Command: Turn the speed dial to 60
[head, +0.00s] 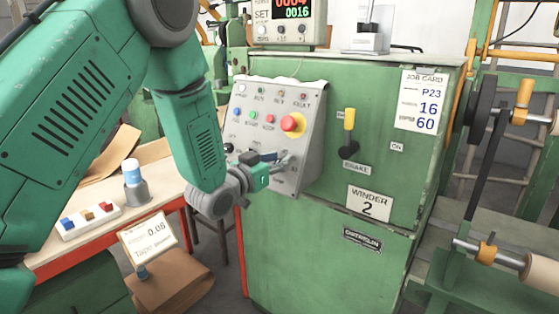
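The sloped grey control panel (312,158) is on the left part of the green winder cabinet. It carries small lamps, a row of coloured buttons and a red emergency button (292,123) on a yellow base. My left gripper (284,161) is at the panel's lower part, its fingers close to the panel face. It covers much of the lower row, and I cannot make out the speed dial or its scale behind it. A small black control (228,147) shows at the panel's lower left. Whether the fingers are open, shut or touching anything is unclear. My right gripper is out of view.
A job card (421,101) reads P23, 16 and 60. A brake lever with a yellow handle (349,119) stands right of the panel. A counter display (290,14) sits on top. A red-edged bench (100,236) is at left; winder shafts are at right.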

